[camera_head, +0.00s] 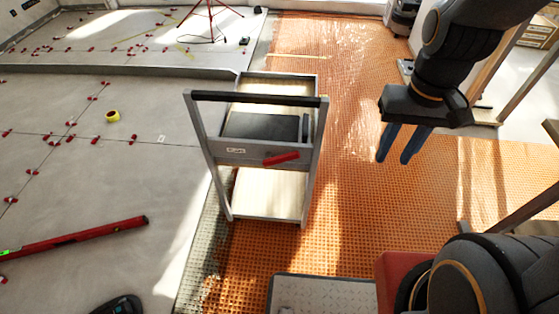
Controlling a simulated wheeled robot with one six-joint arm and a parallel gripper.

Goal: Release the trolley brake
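The trolley (222,172) stands upright left of the middle, with a grey metal frame, a dark top handle bar (255,98) and pale wooden shelves. A red lever (281,158) sits on its near panel, below the handle bar, almost level with its right end slightly higher. I take it to be the brake. My gripper (400,158) hangs to the right of the trolley with its two blue fingers pointing down. The fingers are apart with a narrow gap and nothing between them. It does not touch the trolley or the lever.
Orange matting (340,190) lies clear between the trolley and my arm. Grey tiles with red clips cover the left. A red spirit level (75,238) and a yellow tape roll (113,116) lie there. A red tripod (210,20) stands behind. Wooden frames are at the right.

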